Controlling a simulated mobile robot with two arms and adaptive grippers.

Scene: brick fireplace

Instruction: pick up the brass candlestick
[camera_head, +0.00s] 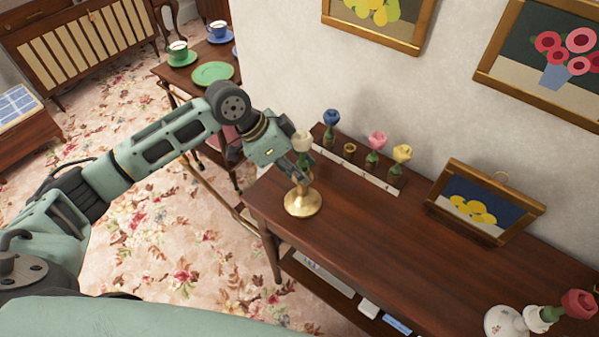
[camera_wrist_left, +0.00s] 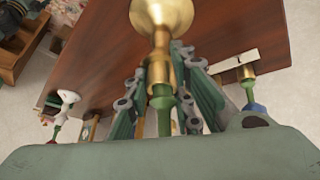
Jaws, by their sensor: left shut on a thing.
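The brass candlestick (camera_head: 303,203) is at the left end of the dark wooden side table, upright, with its round base showing below my gripper. A white bud on a green stem (camera_head: 303,141) stands in its top. My left gripper (camera_head: 298,172) is shut on the candlestick's stem. In the left wrist view the fingers (camera_wrist_left: 165,92) close around the brass candlestick (camera_wrist_left: 160,16), whose base points to the top, with a green stem at the near end. I cannot tell whether the base touches the table. My right gripper is not in view.
The side table (camera_head: 390,250) is bare in the middle. Behind the candlestick, a pale rack (camera_head: 352,172) holds blue, pink and yellow flowers. A framed lemon picture (camera_head: 485,202) leans at the wall. A white vase (camera_head: 503,322) with a red rose stands front right.

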